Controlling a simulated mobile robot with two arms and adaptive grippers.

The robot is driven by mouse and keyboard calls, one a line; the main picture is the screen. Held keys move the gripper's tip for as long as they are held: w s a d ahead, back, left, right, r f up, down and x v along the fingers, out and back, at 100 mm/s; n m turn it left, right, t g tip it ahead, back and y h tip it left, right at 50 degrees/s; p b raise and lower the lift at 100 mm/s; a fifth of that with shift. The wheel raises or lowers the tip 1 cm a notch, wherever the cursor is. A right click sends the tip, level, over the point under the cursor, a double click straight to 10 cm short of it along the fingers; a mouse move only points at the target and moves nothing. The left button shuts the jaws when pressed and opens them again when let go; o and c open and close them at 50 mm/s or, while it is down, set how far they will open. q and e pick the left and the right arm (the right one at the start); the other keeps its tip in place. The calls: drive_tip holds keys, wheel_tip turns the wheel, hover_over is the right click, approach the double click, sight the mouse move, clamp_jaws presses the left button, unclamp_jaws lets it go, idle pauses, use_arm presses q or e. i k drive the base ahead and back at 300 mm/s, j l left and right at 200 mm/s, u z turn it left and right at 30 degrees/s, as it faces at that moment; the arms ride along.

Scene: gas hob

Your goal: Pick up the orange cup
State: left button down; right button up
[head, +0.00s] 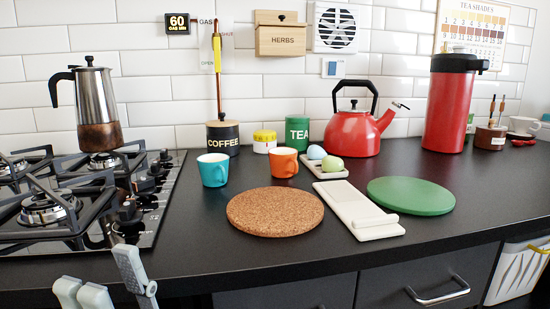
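The orange cup (285,163) stands upright on the dark counter, between the teal cup and the small tray with egg-shaped items.
A teal cup (213,170) stands just left of the orange cup. A cork mat (275,211) lies in front, with a white holder (352,205) and green board (411,195) to the right. The coffee canister (222,139), tea canister (297,133) and red kettle (352,134) stand behind. A gas hob (150,213) fills the left.

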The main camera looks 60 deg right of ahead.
sight(284, 164)
drive_tip(key=k+j+z, duration=0.1)
drive_tip(key=z, duration=0.25)
drive_tip(key=k+j+z, duration=0.1)
drive_tip(key=z, duration=0.3)
drive_tip(key=i+z, duration=0.1)
drive_tip(key=z, duration=0.55)
drive_tip(key=i, duration=0.15)
drive_tip(key=k+l+u, duration=0.1)
drive_tip(key=k+l, duration=0.1)
